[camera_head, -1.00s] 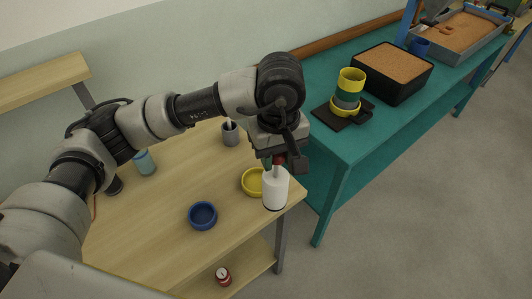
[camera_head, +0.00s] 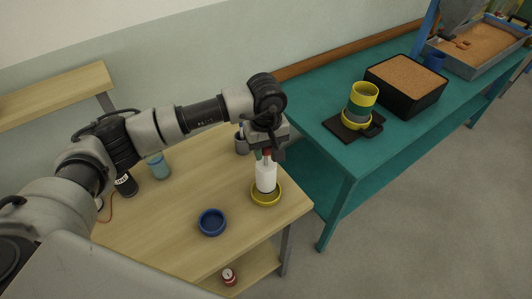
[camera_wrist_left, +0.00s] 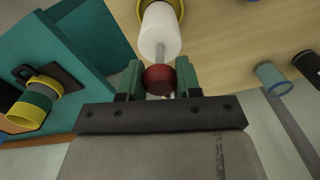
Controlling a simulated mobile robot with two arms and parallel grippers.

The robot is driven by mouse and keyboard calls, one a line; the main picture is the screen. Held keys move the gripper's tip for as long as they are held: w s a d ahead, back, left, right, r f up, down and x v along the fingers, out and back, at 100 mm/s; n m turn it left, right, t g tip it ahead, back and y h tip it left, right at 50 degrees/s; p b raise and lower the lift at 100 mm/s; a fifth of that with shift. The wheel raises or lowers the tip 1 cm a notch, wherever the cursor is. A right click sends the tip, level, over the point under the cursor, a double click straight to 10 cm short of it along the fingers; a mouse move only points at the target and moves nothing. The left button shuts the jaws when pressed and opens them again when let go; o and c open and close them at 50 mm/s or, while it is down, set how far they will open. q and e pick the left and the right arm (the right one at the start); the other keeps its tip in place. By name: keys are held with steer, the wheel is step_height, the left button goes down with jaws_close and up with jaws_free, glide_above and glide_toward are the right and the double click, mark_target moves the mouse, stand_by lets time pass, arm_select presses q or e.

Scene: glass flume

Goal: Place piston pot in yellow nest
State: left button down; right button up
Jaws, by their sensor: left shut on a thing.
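The piston pot is a white cylinder (camera_head: 266,178) with a thin rod and a dark red knob (camera_wrist_left: 159,80). My left gripper (camera_head: 266,153) is shut on the red knob, with a green finger on each side of it in the left wrist view (camera_wrist_left: 159,78). The pot hangs upright below the gripper. The yellow nest (camera_head: 266,200) is a shallow round ring near the wooden table's right edge. The pot's lower end is over or inside the nest; I cannot tell whether it touches the bottom. My right gripper is not in view.
A blue ring (camera_head: 212,222) sits left of the yellow nest on the wooden table (camera_head: 180,215). A grey cup (camera_head: 242,146), a light blue cup (camera_head: 158,166) and a black cylinder (camera_head: 126,185) stand further back. A teal bench (camera_head: 335,160) holds a yellow-and-green stack (camera_head: 362,98).

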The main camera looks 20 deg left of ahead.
mark_target(266, 157)
arm_select(q)
step_height(266, 157, down, 2)
steer(key=shift+s+f+p, duration=0.1)
steer(key=shift+f+p, duration=0.05)
steer(key=shift+p, duration=0.5)
steer(key=shift+f, duration=0.5)
steer(key=shift+f+b, duration=0.1)
steer(key=shift+b, duration=0.25)
steer(key=c, duration=0.8)
jaws_free()
